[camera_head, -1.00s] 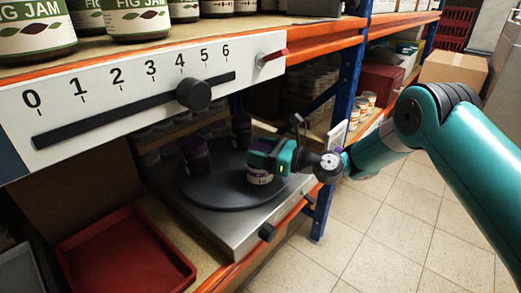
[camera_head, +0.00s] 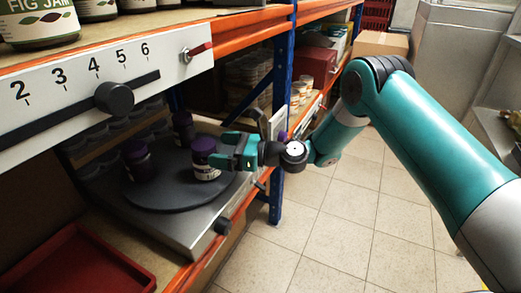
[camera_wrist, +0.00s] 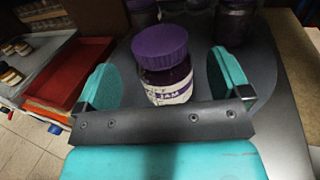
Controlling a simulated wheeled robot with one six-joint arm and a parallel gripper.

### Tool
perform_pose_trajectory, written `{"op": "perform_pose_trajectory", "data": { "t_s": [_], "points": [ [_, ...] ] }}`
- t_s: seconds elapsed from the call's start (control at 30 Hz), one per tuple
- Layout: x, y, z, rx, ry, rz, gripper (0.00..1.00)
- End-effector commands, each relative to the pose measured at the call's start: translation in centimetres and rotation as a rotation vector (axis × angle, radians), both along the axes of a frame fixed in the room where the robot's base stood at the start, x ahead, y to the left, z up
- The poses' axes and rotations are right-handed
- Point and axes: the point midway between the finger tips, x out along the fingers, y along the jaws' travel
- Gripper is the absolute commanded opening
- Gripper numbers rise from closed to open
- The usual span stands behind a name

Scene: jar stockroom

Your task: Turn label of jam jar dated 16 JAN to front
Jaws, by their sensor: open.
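Three purple-lidded jars stand upright on a dark round turntable (camera_head: 170,196): a near right jar (camera_head: 205,163), a left jar (camera_head: 137,163) and a back jar (camera_head: 183,128). My gripper (camera_head: 226,152) is open at the right side of the near right jar. In the wrist view, this jar (camera_wrist: 166,82) stands just ahead of and between my spread fingers (camera_wrist: 165,92), with gaps on both sides. Its pale label shows "JAM"; no date is readable. The other two jars show behind it, cut by the top edge.
A slider with a black knob (camera_head: 114,97) sits near 4 on the white numbered scale (camera_head: 60,92) above. The upper shelf with fig jam jars (camera_head: 40,22) overhangs the turntable. A red tray (camera_head: 75,265) lies at front left. A blue post (camera_head: 282,120) stands behind my gripper.

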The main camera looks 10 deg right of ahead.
Motion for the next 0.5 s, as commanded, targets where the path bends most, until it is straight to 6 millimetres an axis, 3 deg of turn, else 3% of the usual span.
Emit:
{"op": "perform_pose_trajectory", "data": {
  "t_s": [0.13, 0.5],
  "points": [
    [-1.2, -3.9, -0.3, 0.002, 0.002, -0.005, 0.95],
    [-2.1, -6.1, -0.8, 0.001, -0.006, -0.002, 0.95]
  ]
}}
